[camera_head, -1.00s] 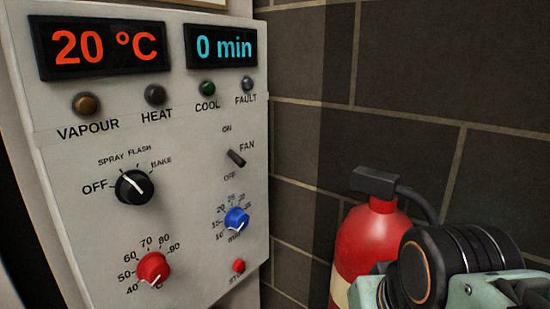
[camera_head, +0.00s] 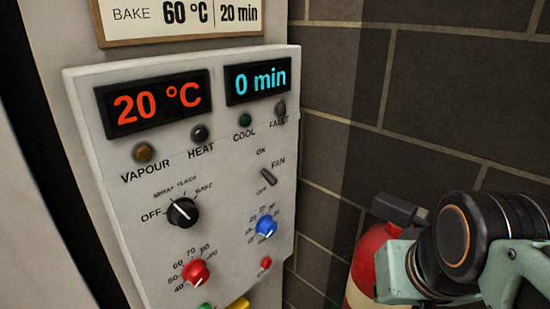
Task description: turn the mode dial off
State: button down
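The black mode dial (camera_head: 183,212) is on the grey control panel (camera_head: 130,240), at the left below the lamps. OFF is printed to its left, with SPRAY, FLASH and BAKE around its upper side. Its white pointer line slants up and left, towards the SPRAY side and not level with OFF. Nothing touches the dial. Part of my arm shows at the lower right, well apart from the panel. My gripper is not in view.
A red knob (camera_head: 195,272), blue knob (camera_head: 265,226), fan switch (camera_head: 268,176) and red button (camera_head: 265,262) are near the dial. The displays read 20 °C (camera_head: 157,102) and 0 min (camera_head: 258,79). A red fire extinguisher (camera_head: 368,260) stands right of the panel, partly behind my arm.

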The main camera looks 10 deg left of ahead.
aim_at(182, 213)
jog(key=u, duration=1.45)
jog(key=k+j, duration=0.1)
jog(key=k, duration=0.2)
jog(key=k+j+u, duration=0.15)
jog(key=k, duration=0.15)
jog(key=k+l+u, duration=0.1)
jog(key=k+j, duration=0.15)
jog(key=i+j, duration=0.2)
jog(key=i, duration=0.2)
